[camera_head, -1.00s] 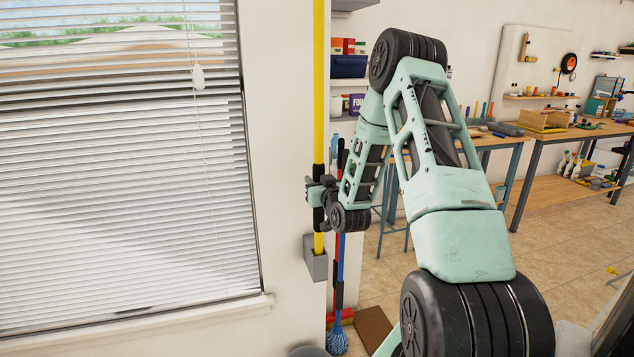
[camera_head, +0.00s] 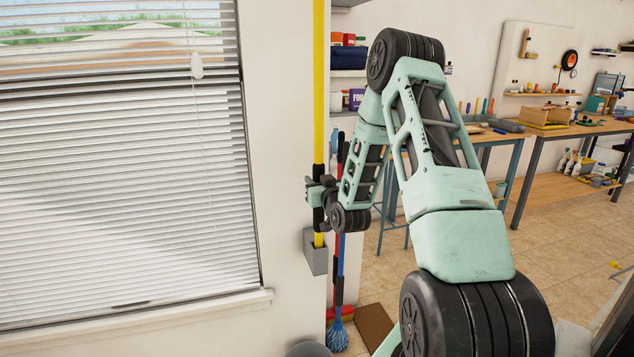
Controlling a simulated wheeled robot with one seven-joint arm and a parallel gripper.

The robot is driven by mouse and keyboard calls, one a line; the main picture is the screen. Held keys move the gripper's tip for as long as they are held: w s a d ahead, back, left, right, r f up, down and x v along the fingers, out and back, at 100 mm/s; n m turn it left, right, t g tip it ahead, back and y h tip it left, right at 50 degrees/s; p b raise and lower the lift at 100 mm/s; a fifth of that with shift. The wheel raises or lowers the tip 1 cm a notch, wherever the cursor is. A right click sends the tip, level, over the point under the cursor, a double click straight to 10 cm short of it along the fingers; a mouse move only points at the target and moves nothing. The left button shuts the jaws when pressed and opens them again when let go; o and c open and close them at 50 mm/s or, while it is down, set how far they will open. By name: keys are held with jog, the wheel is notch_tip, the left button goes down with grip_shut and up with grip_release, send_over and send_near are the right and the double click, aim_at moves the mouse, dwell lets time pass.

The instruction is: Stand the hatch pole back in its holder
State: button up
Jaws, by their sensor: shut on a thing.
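The hatch pole (camera_head: 319,85) is a long yellow pole with a black grip section, standing upright beside the white wall edge. Its top runs out of the picture. My gripper (camera_head: 318,191) is shut on the pole at the black section. The holder (camera_head: 316,254) is a small grey box on the wall, just below my gripper. The pole's yellow lower end (camera_head: 318,240) meets the holder's top opening in the picture. The holder's front wall hides whatever is inside, so I cannot tell how deep the pole goes.
A window with white blinds (camera_head: 120,170) and a sill (camera_head: 140,309) is at the left. A blue mop (camera_head: 337,337) and a red-handled tool (camera_head: 343,150) stand behind the holder. Shelves (camera_head: 348,72) and workbenches (camera_head: 560,133) are further back. Open tiled floor (camera_head: 470,240) lies at the right.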

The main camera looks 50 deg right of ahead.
jog(key=shift+f+b, duration=1)
jog(key=shift+f, duration=0.15)
jog(key=o, duration=1.1)
jog(key=shift+r, duration=0.1)
jog(key=shift+o, duration=0.2)
